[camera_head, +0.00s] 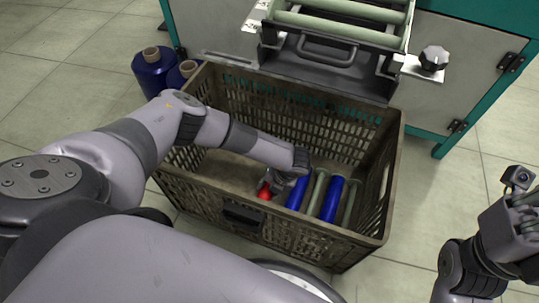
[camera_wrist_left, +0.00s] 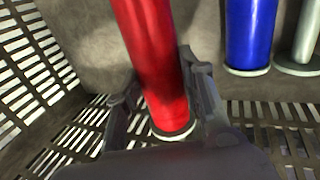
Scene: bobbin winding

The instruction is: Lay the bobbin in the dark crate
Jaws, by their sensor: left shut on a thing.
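The dark crate (camera_head: 385,215), a slatted brown-grey box, stands on the floor in the middle of the head view. My left gripper (camera_head: 274,187) reaches down inside it and is shut on a red bobbin (camera_wrist_left: 150,45). In the left wrist view the bobbin lies between the two fingers (camera_wrist_left: 160,88), its pale flanged end close to the slatted wall. In the head view only a small red part shows; the arm hides the rest. I cannot tell whether it touches the crate floor. My right gripper (camera_head: 519,213) is outside the crate at the right; its jaw state is unclear.
Blue bobbins (camera_head: 332,198) and pale green-grey ones (camera_head: 317,192) lie side by side in the crate, right of the red one. Blue thread cones (camera_head: 152,72) stand on the floor behind left. A machine with a teal frame (camera_head: 480,80) stands behind the crate.

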